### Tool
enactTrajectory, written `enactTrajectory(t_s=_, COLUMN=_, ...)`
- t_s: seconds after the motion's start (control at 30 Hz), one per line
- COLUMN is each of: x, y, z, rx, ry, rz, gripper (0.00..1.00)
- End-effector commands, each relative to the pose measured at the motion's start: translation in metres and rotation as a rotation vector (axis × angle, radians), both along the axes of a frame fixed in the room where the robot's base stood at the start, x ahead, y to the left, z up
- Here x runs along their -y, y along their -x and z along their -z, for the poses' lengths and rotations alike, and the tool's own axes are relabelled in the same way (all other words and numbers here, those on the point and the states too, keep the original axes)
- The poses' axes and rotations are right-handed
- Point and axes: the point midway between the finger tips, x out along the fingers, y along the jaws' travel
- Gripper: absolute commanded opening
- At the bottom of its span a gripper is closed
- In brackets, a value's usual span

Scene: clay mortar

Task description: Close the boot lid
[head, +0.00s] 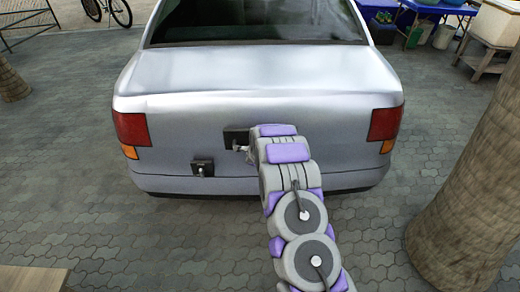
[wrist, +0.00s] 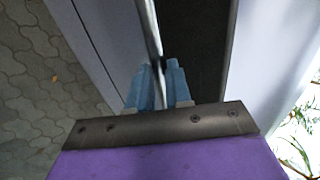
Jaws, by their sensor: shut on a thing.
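The silver car's boot lid (head: 250,75) is down in the head view and looks about flush with the body. I cannot tell whether it is fully latched. A dark plate (head: 235,134) sits on the car's rear face, and it also shows in the wrist view (wrist: 208,50). A thin metal handle (wrist: 150,30) runs in front of this plate. My gripper (wrist: 160,85) has its blue fingers shut on the handle, one on each side. In the head view my gripper (head: 243,149) is at the plate, its fingers mostly hidden by my wrist.
A smaller dark fitting (head: 202,167) sits lower left, near the bumper (head: 160,184). A tree trunk (head: 465,195) stands close on the right. A wooden edge (head: 32,279) shows at bottom left. Grey paving (head: 130,235) is clear behind the car.

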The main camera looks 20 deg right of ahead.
Motion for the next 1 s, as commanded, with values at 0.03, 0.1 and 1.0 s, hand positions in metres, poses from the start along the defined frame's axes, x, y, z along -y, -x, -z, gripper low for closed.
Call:
enactTrajectory(t_s=0.03, x=-0.004, y=0.009, z=0.024, rx=-0.044, ry=-0.012, rz=-0.004, gripper=0.00)
enactTrajectory(t_s=0.1, x=-0.003, y=0.008, z=0.030, rx=-0.050, ry=-0.013, rz=-0.004, gripper=0.00)
enactTrajectory(t_s=1.0, x=-0.002, y=0.007, z=0.033, rx=-0.051, ry=-0.014, rz=-0.004, gripper=0.44)
